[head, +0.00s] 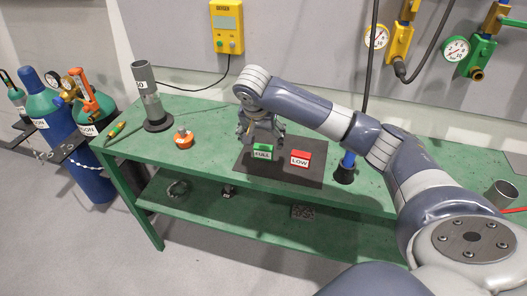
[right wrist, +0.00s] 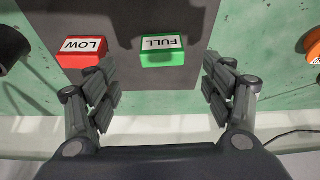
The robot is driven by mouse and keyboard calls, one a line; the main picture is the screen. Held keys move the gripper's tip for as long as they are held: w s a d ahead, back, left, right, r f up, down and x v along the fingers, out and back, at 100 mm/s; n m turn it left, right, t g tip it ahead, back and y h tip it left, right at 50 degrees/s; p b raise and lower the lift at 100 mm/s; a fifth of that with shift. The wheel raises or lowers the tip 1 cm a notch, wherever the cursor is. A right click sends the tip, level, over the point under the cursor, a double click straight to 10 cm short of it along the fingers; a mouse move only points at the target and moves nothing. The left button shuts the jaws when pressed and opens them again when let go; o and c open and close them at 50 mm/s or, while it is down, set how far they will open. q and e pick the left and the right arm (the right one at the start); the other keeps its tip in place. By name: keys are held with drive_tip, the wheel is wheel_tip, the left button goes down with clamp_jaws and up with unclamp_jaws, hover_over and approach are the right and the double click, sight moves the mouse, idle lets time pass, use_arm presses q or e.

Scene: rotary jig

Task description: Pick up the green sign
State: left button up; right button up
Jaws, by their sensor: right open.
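The green sign (head: 262,153), lettered FULL, lies on a dark mat (head: 312,180) on the green workbench. A red sign (head: 300,159), lettered LOW, lies to its right. My right gripper (head: 261,137) is open and empty, just above and behind the green sign. In the right wrist view the green sign (right wrist: 162,50) shows ahead, between the lines of the open fingers of the right gripper (right wrist: 165,88). The red sign (right wrist: 84,50) is close to the left finger there. The fingers appear apart from the green sign. My left gripper is not seen.
An orange-topped object (head: 183,137) and a grey cylinder on a stand (head: 150,97) stand left of the mat. A black-based blue item (head: 345,170) is close on the right. Gas cylinders (head: 60,120) stand beyond the bench's left end.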

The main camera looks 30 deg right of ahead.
sight(263, 147)
drive_tip(key=x, duration=0.3)
drive_tip(key=shift+w, duration=0.1)
drive_tip(key=p+x, duration=0.1)
drive_tip(key=x, duration=0.3)
drive_tip(key=shift+w+p, duration=0.1)
drive_tip(key=shift+p, duration=0.25)
drive_tip(key=shift+w+d+f, duration=0.15)
drive_tip(key=shift+f, duration=0.4)
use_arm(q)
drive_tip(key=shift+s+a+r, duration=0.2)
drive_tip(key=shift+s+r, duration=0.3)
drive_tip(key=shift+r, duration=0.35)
use_arm(e)
drive_tip(key=c, duration=1.2)
